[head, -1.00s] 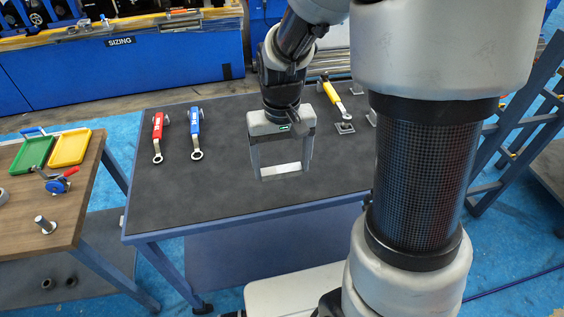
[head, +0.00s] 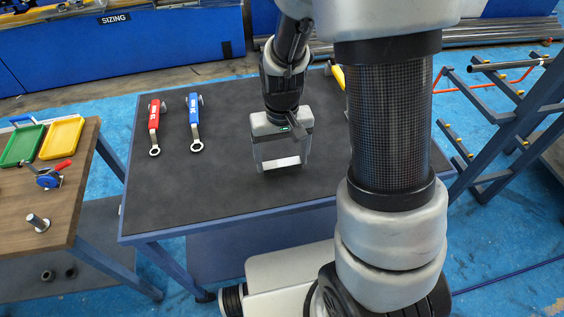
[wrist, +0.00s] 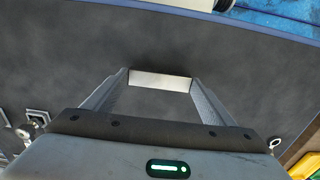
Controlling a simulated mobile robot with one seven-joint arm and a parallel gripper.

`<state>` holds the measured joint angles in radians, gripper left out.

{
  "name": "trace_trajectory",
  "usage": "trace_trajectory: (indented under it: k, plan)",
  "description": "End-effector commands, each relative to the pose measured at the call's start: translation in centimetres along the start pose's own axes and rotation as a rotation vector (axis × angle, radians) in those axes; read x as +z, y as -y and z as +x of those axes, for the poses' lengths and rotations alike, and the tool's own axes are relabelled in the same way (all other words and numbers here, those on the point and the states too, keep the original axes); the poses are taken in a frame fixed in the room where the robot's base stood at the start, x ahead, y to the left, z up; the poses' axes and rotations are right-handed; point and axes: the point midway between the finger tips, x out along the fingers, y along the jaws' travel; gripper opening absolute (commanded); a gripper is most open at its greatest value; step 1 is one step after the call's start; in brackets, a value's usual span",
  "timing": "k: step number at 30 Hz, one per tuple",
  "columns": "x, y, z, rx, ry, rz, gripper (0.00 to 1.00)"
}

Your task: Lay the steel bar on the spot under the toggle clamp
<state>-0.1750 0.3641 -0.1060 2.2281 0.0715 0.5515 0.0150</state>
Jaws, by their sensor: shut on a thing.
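My gripper (head: 281,160) is shut on the steel bar (head: 283,164), a short, pale, flat-sided bar held crosswise between the fingertips. The bar appears to be above the dark table top. In the wrist view the bar (wrist: 160,80) spans the gap between both fingers, with dark table behind it. On the wooden table at left is a blue device with a red handle (head: 48,178), possibly the toggle clamp; it is too small to be sure. My gripper is well to the right of it, over the dark table. The spot under the clamp cannot be made out.
The dark table (head: 225,190) has a red-handled tool (head: 154,126) and a blue-handled tool (head: 195,122) left of my gripper. The wooden table (head: 80,190) carries a green tray (head: 22,146), a yellow tray (head: 62,137) and an upright metal peg (head: 38,222). A rack (head: 505,125) stands at right.

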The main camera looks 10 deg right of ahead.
Motion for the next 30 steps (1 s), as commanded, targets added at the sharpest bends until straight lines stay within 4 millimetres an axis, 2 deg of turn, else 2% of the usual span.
trace_trajectory:
  k: [1, 3, 14, 15, 18, 26, 30]
  plan:
    - [0.1, 0.0, 1.0, 0.000, 0.004, 0.001, 0.42]
    - [0.0, 0.0, 1.7, 0.000, 0.002, 0.001, 0.42]
    - [0.0, 0.0, 2.1, 0.000, -0.001, 0.000, 0.42]
    - [0.0, 0.0, 2.2, 0.000, 0.000, 0.000, 0.80]
    - [0.0, 0.0, 2.1, 0.000, 0.001, 0.000, 0.96]
    - [0.0, 0.0, 2.1, 0.000, 0.001, 0.000, 0.97]
    - [0.0, 0.0, 1.3, 0.000, -0.001, 0.000, 0.97]
